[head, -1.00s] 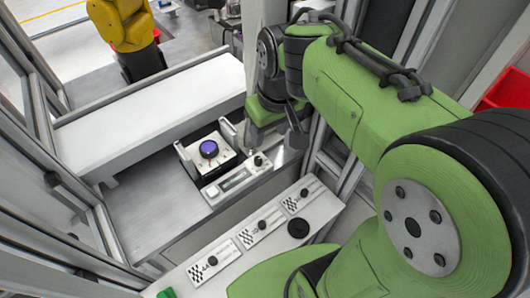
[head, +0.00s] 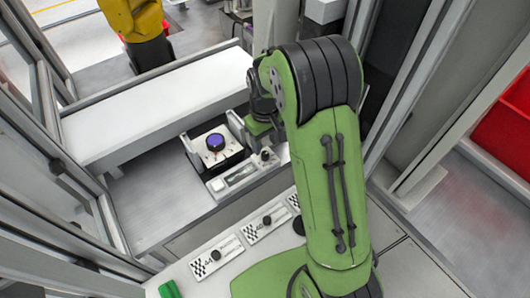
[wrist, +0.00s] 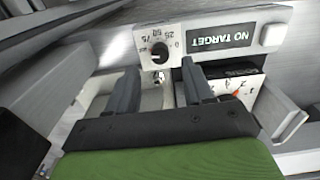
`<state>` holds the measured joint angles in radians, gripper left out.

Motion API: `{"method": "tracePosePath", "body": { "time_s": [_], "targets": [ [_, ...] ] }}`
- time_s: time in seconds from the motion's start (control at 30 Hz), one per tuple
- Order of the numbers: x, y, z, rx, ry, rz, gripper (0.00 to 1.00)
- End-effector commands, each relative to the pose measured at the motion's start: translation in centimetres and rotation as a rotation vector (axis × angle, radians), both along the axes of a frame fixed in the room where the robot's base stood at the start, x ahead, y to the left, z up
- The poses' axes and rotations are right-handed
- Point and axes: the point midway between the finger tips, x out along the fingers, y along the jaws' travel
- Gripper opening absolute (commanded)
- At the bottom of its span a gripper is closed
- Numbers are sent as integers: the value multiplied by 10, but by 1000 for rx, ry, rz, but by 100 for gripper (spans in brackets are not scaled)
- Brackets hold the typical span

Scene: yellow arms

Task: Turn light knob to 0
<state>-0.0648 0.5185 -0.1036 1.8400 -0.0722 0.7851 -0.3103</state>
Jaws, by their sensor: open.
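The light knob (wrist: 159,50) is a small black dial on a white panel, with the numbers 0, 25, 50 and 75 printed around it. Its pointer setting is too small to read. In the head view the knob (head: 265,155) sits at the right end of the panel that also holds a display. My gripper (wrist: 161,74) is open and empty in the wrist view. Its two dark fingers point toward the knob, one on either side of it in the picture. They look apart from it. In the head view the fingertips are partly hidden by my arm.
The display (wrist: 223,39) beside the knob reads "NO TARGET". A white box with a purple round top (head: 215,142) stands left of my gripper. A front panel with several black knobs (head: 216,255) lies nearer. A white ledge (head: 150,112) runs behind.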

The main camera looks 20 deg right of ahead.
Motion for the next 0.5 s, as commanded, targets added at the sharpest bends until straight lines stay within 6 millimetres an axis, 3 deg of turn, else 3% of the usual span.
{"method": "tracePosePath", "body": {
  "time_s": [0.03, 0.2, 0.5],
  "targets": [
    [-1, 0, -15, -1, 5, 0, 52],
    [0, 0, -41, 0, 1, 0, 52],
    [0, 0, -47, 0, -1, 0, 52]
  ]
}}
